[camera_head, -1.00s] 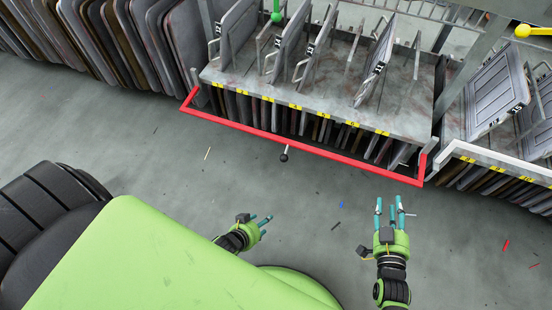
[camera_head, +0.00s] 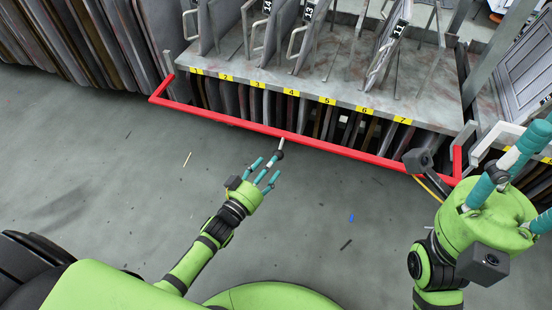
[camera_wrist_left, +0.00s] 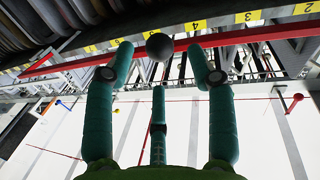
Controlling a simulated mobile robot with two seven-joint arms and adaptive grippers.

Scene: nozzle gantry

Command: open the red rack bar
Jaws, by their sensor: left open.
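The red rack bar (camera_head: 240,124) runs across the front of the rack, below its yellow number labels. A short lever with a dark round knob (camera_head: 277,155) sticks out from the middle of the bar. My left gripper (camera_head: 266,168) is open and empty, with its fingertips close to the knob. In the left wrist view the knob (camera_wrist_left: 159,46) shows between the tips of the open fingers, with the bar (camera_wrist_left: 213,40) behind it. I cannot tell whether the fingers touch the knob. My right gripper (camera_head: 535,178) is large at the right edge, its fingers spread and partly cut off.
The rack's grey top (camera_head: 330,85) carries several upright plates with handles. Dark plates (camera_head: 85,45) stand in a row at the left. A rack with a white bar (camera_head: 500,135) adjoins at the right. The grey floor (camera_head: 110,150) in front is mostly clear.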

